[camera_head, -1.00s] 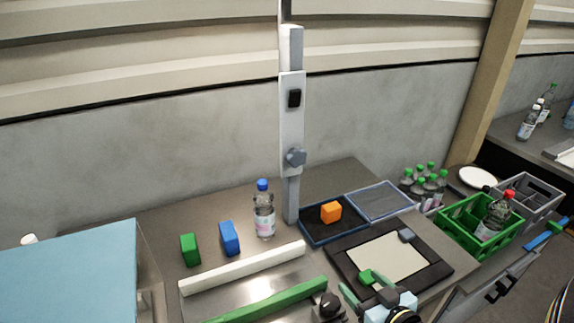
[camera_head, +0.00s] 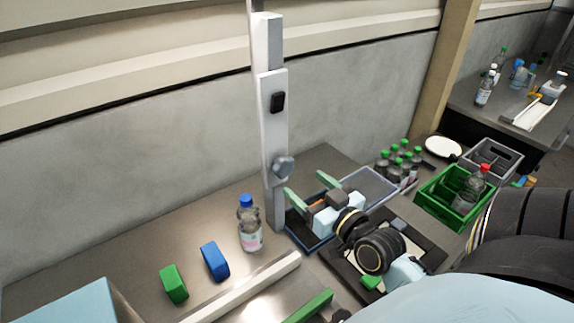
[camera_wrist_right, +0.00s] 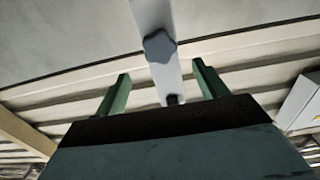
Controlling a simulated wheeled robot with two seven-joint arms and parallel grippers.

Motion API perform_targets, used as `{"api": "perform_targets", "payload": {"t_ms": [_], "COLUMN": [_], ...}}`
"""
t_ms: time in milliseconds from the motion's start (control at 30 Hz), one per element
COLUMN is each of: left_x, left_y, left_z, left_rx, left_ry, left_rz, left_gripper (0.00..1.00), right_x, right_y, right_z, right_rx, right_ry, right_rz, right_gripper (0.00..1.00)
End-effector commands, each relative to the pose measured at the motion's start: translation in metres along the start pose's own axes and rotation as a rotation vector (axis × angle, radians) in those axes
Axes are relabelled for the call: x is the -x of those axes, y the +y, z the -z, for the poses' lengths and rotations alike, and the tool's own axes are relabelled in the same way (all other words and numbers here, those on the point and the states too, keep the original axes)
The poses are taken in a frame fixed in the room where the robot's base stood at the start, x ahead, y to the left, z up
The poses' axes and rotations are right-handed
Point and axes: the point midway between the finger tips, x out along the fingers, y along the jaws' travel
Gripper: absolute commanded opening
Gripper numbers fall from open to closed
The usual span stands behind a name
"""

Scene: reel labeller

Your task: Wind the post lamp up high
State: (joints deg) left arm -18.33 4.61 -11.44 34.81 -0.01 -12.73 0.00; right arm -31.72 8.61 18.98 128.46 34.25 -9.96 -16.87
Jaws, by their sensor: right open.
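The post (camera_head: 275,60) stands upright at the back of the bench, its top cut off by the picture's edge. A pale sleeve (camera_head: 270,130) on it carries a black block (camera_head: 278,102) and a grey lobed knob (camera_head: 283,167). My right gripper (camera_head: 304,182) is open and empty, just to the right of and slightly below the knob in the head view, apart from it. In the right wrist view the knob (camera_wrist_right: 160,47) shows beyond and between the two green fingers (camera_wrist_right: 160,75). No lamp head is visible.
A blue-capped bottle (camera_head: 250,225) stands close left of the post. A blue block (camera_head: 215,262) and green block (camera_head: 174,283) lie further left. A dark blue-rimmed tray (camera_head: 308,242) lies under my gripper. A green crate (camera_head: 455,205) stands right.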

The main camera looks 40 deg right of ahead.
Motion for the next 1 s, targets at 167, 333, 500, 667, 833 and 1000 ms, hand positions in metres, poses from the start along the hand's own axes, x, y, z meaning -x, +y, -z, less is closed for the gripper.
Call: {"api": "perform_targets", "payload": {"t_ms": [167, 333, 500, 667, 833, 1000], "left_x": [0.007, 0.012, 0.014, 0.014, 0.014, 0.014], "left_y": [-0.003, -0.005, -0.005, -0.004, -0.003, -0.003], "left_z": [0.018, 0.034, 0.032, 0.025, 0.021, 0.021], "left_rx": [-0.001, -0.001, -0.001, -0.001, -0.001, -0.001], "left_ry": [0.027, 0.053, 0.049, 0.039, 0.032, 0.031], "left_rz": [0.004, 0.006, 0.006, 0.004, 0.003, 0.004], "left_gripper": [0.0, 0.0, 0.0, 0.0, 0.0, 0.0], "right_x": [-0.034, -0.059, -0.074, -0.079, -0.079, -0.079], "right_y": [0.0, 0.0, 0.0, 0.0, 0.0, 0.0], "right_z": [0.002, 0.001, 0.0, -0.001, -0.001, -0.001], "right_rx": [-0.002, -0.002, -0.002, -0.001, -0.001, 0.0], "right_ry": [0.002, 0.001, -0.001, -0.001, -0.001, -0.001], "right_rz": [-0.001, 0.0, 0.0, 0.0, 0.0, 0.0], "right_gripper": [0.72, 0.72, 0.72, 0.72, 0.72, 0.55]}}
